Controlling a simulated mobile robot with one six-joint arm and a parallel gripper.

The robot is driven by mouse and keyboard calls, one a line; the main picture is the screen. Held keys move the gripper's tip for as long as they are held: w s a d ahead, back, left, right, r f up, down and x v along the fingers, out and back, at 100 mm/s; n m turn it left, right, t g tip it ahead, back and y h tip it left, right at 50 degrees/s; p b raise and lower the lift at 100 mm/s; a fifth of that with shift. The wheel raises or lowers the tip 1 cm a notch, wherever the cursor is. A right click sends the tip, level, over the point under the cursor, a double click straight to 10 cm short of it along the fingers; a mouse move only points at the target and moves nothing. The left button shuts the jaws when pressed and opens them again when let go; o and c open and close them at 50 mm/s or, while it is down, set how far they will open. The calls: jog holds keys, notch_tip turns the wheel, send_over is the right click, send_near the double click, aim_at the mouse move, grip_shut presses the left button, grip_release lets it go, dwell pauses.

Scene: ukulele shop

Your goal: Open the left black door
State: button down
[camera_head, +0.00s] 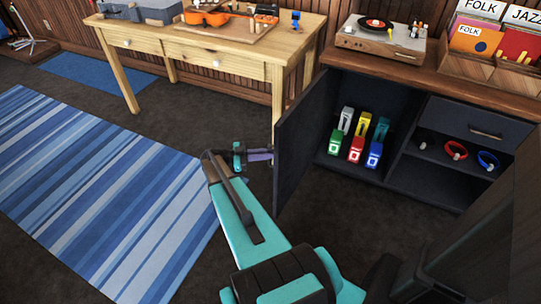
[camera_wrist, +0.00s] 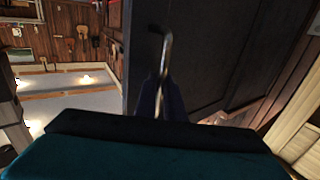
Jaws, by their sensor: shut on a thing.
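The left black door (camera_head: 302,132) stands swung well out from the dark cabinet, and the compartment behind it is open to view. My gripper (camera_head: 262,155) is at the door's outer face, on its left side in the head view. In the wrist view, my gripper (camera_wrist: 160,100) is shut on the metal door handle (camera_wrist: 165,50), and the handle's curved end sticks out past the fingers. The dark door panel (camera_wrist: 215,45) fills the middle and right there. The handle is hard to make out in the head view.
Several coloured boxes (camera_head: 355,150) stand inside the compartment. To the right are a drawer (camera_head: 480,125) and a shelf with small items. A turntable (camera_head: 380,38) is on the cabinet top. A wooden workbench (camera_head: 215,50) stands behind the door. A blue striped rug (camera_head: 95,190) lies on the open floor at left.

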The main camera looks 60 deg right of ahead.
jog(key=shift+s+a, duration=0.15)
jog(key=shift+s, duration=0.05)
jog(key=c, duration=1.9)
grip_release()
jog(key=shift+c, duration=0.2)
jog(key=shift+o, duration=0.5)
jog(key=shift+w, duration=0.1)
jog(key=v, duration=1.3)
jog(key=shift+w, duration=0.25)
jog(key=shift+a, duration=0.15)
